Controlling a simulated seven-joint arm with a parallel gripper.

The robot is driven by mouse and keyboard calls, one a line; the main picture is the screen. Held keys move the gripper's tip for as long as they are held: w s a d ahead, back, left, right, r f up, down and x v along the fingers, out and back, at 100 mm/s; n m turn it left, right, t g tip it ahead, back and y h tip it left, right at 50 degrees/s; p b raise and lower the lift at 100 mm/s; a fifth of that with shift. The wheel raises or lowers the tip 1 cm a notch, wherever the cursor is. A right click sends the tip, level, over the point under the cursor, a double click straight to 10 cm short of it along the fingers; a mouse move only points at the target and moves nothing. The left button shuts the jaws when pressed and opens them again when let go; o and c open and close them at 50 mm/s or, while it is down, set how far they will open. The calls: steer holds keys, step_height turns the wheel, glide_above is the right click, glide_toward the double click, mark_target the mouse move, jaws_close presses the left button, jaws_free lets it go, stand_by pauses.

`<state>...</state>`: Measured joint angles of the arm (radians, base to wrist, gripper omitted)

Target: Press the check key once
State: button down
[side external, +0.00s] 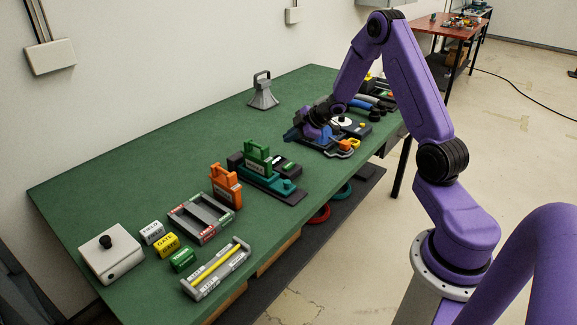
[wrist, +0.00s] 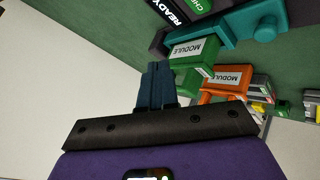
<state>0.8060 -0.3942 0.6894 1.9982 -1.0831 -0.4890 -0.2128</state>
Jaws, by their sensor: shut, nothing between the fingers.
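The test station is a teal base (side external: 255,180) with a dark panel, at the middle of the green bench. In the wrist view a dark display reading "READY" (wrist: 176,14) shows at the top edge. Beside it is a green key (wrist: 200,5) with a label starting "CH", cut off by the frame. A green block labelled "MODULE" (side external: 258,156) stands in the teal base; it also shows in the wrist view (wrist: 194,50). My gripper (side external: 290,135) is shut and empty, above the bench beyond the station, apart from the key. Its blue fingertips (wrist: 155,70) show in the wrist view.
An orange module (side external: 225,186) stands left of the station. A grey tray (side external: 203,217), small labelled blocks (side external: 167,245) and a white box with a black knob (side external: 111,262) lie further left. A grey handled object (side external: 263,93) stands at the back. Tools crowd the bench's right end.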

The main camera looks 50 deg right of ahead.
mark_target(291, 166)
steer(key=shift+f, duration=3.65)
steer(key=shift+f, duration=0.1)
steer(key=shift+f, duration=0.35)
steer(key=shift+f, duration=0.45)
steer(key=shift+r, duration=0.9)
steer(key=shift+r, duration=2.5)
steer(key=shift+a, duration=0.1)
